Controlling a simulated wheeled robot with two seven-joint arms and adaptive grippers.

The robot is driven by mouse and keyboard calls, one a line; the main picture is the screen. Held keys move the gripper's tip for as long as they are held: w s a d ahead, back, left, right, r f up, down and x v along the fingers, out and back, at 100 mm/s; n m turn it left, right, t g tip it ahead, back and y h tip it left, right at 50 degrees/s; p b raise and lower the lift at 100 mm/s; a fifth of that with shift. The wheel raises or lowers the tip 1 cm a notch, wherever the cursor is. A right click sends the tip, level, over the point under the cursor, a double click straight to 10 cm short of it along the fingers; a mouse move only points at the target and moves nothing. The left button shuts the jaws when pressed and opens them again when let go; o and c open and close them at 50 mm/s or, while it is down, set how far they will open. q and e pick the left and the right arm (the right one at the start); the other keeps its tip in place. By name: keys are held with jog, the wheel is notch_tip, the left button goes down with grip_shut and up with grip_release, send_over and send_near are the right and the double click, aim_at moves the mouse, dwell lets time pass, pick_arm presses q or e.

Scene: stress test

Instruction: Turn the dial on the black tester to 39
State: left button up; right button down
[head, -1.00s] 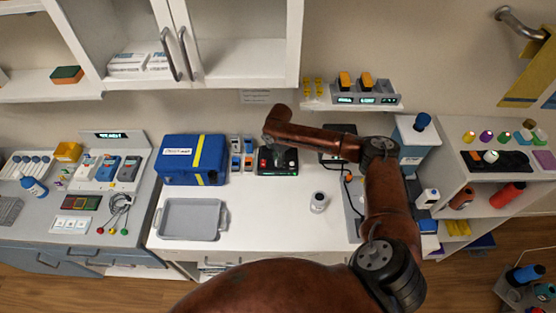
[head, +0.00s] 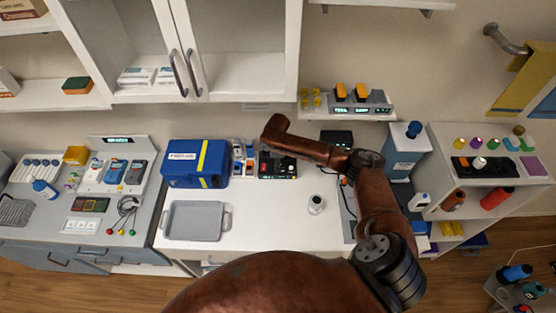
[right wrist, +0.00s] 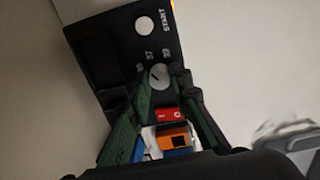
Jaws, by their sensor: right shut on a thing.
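The black tester (head: 280,166) stands on the white counter behind my right forearm, which partly hides it in the head view. In the right wrist view the tester's black panel (right wrist: 112,55) shows a white START button (right wrist: 145,25) and a round light dial (right wrist: 160,76). The marks 35, 37 and 39 run around the dial, with 39 at the right end. A dark line on the dial's face points roughly toward 37; its exact reading is hard to tell. My right gripper (right wrist: 164,84) has its green-sided fingers shut on the dial. My left gripper is out of view.
A blue case (head: 194,164) and small coloured devices (head: 243,158) stand left of the tester. A grey tray (head: 194,221) lies in front. The counter between tray and jar is clear.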

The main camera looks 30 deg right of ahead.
jog(key=m+p, duration=0.1)
jog(key=m, duration=0.1)
jog(key=m+p, duration=0.1)
jog(key=p, duration=0.1)
jog(key=shift+s+a+m+p, duration=0.15)
jog(key=shift+m+p, duration=0.15)
jog(key=shift+m, duration=0.1)
jog(key=m+p, duration=0.2)
jog(key=shift+m, duration=0.4)
jog(key=m+p, duration=0.2)
jog(key=m, duration=0.1)
jog(key=shift+f+m+p, duration=0.1)
jog(key=shift+m+p, duration=0.75)
jog(key=shift+m, duration=0.75)
jog(key=c, duration=1.7)
grip_release()
jog(key=shift+w, duration=0.2)
jog(key=shift+c, duration=0.2)
